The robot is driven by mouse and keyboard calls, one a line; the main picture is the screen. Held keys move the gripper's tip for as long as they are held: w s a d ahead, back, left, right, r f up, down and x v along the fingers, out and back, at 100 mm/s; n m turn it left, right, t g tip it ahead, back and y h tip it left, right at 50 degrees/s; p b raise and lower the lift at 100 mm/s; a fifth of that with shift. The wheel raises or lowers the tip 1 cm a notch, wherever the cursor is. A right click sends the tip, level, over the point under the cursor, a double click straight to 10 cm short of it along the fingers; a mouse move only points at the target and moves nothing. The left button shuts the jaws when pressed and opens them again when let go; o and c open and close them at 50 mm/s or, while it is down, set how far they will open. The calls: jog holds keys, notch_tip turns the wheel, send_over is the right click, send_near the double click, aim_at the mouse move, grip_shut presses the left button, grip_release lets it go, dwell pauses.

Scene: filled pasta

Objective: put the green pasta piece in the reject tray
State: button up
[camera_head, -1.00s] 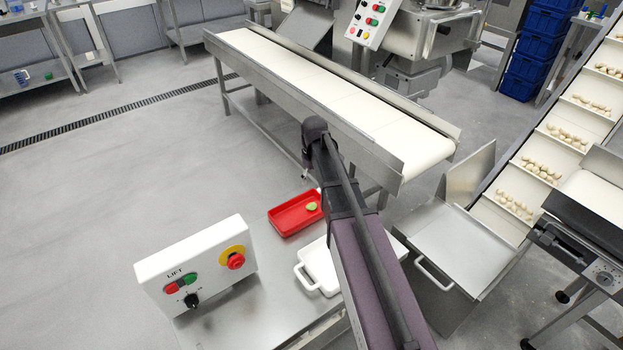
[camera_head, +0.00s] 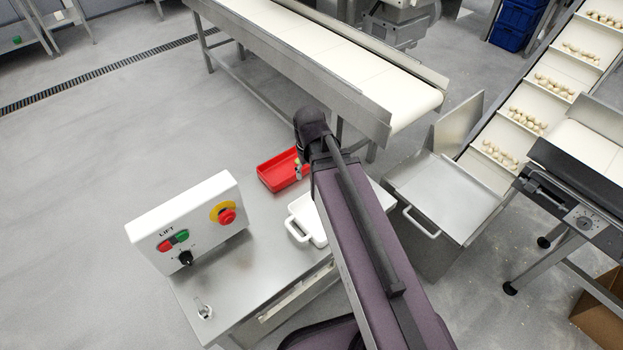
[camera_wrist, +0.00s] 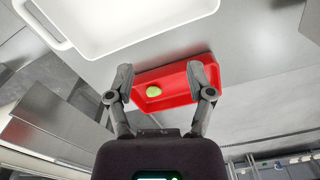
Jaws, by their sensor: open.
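The green pasta piece (camera_wrist: 153,92) is a small pale-green lump. In the wrist view it appears to lie inside the red tray (camera_wrist: 176,90), left of the tray's middle. My gripper (camera_wrist: 160,76) is open, its two fingers apart on either side of the piece and not touching it. The red tray also shows in the head view (camera_head: 270,178), on the steel table beside the lift panel. There my arm and gripper cover its right part, and I cannot make out the piece clearly.
A white tray (camera_head: 298,222) with a handle stands next to the red tray, partly behind my arm. The lift control panel (camera_head: 190,222) stands at left on the steel table (camera_head: 245,275). A white conveyor belt (camera_head: 330,62) runs behind. Open floor lies at left.

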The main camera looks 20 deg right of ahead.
jog(key=s, duration=0.3)
jog(key=shift+a+m, duration=0.1)
jog(key=shift+m, duration=0.2)
